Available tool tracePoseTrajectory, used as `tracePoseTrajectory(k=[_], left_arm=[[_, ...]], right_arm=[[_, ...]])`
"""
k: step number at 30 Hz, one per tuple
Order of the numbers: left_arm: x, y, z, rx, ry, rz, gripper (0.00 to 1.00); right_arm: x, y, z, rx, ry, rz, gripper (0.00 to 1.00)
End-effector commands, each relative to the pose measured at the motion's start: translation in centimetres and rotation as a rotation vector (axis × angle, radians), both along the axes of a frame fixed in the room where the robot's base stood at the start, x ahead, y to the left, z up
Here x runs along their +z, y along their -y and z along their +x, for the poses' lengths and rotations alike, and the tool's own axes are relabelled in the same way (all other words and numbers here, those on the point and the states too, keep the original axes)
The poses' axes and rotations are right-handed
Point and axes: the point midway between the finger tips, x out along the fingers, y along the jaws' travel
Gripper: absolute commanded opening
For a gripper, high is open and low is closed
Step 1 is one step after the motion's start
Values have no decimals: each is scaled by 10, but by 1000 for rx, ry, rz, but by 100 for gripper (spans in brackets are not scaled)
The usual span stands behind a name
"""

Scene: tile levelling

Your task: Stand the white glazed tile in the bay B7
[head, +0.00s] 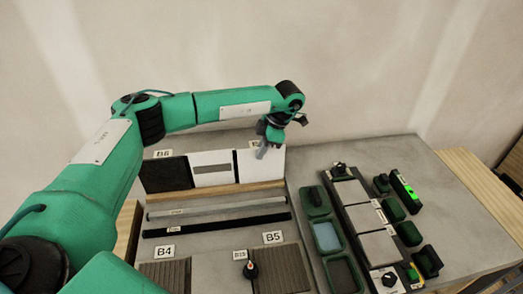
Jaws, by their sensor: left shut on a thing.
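My left gripper (263,151) reaches down at the back of the bench and is shut on the top edge of the white glazed tile (262,168). The tile is upright at the right end of a row of standing panels, behind a wooden ledge (215,194). A label behind it, mostly hidden by my gripper, shows only part of its writing, so I cannot read B7 for certain. I cannot tell whether the tile's lower edge rests on the bench. My right gripper is not in view.
Left of the tile stand a white panel with a grey band (212,182) and a dark panel (165,175), under label B6 (163,153). Bars lie in front. Ribbed plates (280,270) lie nearer. Green trays (327,237) and grey tiles (379,248) fill the right.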

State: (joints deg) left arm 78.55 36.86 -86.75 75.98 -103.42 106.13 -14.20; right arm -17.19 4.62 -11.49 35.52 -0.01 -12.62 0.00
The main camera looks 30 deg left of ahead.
Motion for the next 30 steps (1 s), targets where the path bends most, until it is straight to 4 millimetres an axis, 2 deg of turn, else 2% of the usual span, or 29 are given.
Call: tracePoseTrajectory(k=[11,30], left_arm=[[1,-2,3,0,1,0,0],[0,-3,5,0,1,0,0]], right_arm=[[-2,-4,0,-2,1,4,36],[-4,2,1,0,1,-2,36]])
